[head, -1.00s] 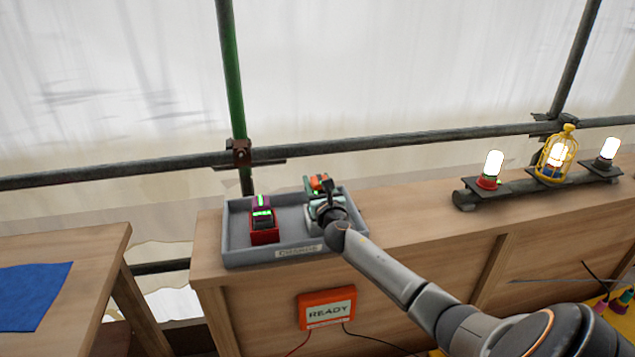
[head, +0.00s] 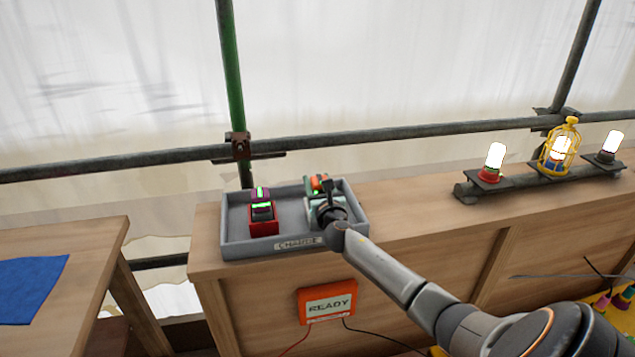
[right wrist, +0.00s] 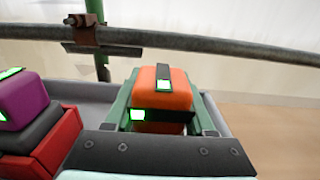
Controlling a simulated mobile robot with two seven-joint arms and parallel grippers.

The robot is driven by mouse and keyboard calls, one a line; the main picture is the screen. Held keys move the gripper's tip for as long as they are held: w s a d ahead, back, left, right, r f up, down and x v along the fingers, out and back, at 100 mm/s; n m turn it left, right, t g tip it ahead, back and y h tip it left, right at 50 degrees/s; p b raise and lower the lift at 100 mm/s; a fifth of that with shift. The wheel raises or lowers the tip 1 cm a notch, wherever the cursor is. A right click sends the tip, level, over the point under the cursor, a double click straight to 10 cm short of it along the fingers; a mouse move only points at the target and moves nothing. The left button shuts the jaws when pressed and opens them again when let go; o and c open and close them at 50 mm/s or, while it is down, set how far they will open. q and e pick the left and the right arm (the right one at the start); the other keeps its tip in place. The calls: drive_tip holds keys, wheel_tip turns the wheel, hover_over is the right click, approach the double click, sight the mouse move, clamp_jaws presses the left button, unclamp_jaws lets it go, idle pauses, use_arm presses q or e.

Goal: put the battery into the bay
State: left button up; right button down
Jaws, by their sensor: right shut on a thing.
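An orange battery (head: 317,180) with a dark stripe and green lights sits in a pale green bay (head: 310,203), at the right of a grey tray. The battery (right wrist: 165,90) also shows upright between the green walls (right wrist: 122,105) in the right wrist view. My right gripper (head: 327,192) is over this bay and shut on the orange battery; its fingertips are mostly hidden. A purple battery (head: 260,196) with green lights sits in the red bay (head: 263,228) to the left, and also shows in the right wrist view (right wrist: 22,102). My left gripper is not in view.
The grey tray (head: 235,243) with raised walls stands on a wooden counter (head: 420,205). An orange READY box (head: 327,302) is on the counter's front. Lit lamps (head: 495,160) stand at the right. A scaffold pipe (head: 400,136) runs behind. Counter right of the tray is clear.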

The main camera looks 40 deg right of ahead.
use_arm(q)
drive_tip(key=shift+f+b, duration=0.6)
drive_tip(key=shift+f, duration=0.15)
use_arm(e)
drive_tip(key=shift+f, duration=0.75)
drive_tip(key=shift+c, duration=2.1)
unclamp_jaws()
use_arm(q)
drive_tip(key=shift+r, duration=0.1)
use_arm(e)
drive_tip(key=shift+o, duration=1.3)
drive_tip(key=shift+s+a, duration=0.2)
drive_tip(key=shift+s, duration=0.1)
drive_tip(key=p+v, duration=0.1)
drive_tip(key=v, duration=0.9)
drive_tip(key=shift+s+r+p, duration=0.1)
drive_tip(key=shift+s+p, duration=0.1)
drive_tip(key=shift+p, duration=0.2)
drive_tip(key=shift+v, duration=0.75)
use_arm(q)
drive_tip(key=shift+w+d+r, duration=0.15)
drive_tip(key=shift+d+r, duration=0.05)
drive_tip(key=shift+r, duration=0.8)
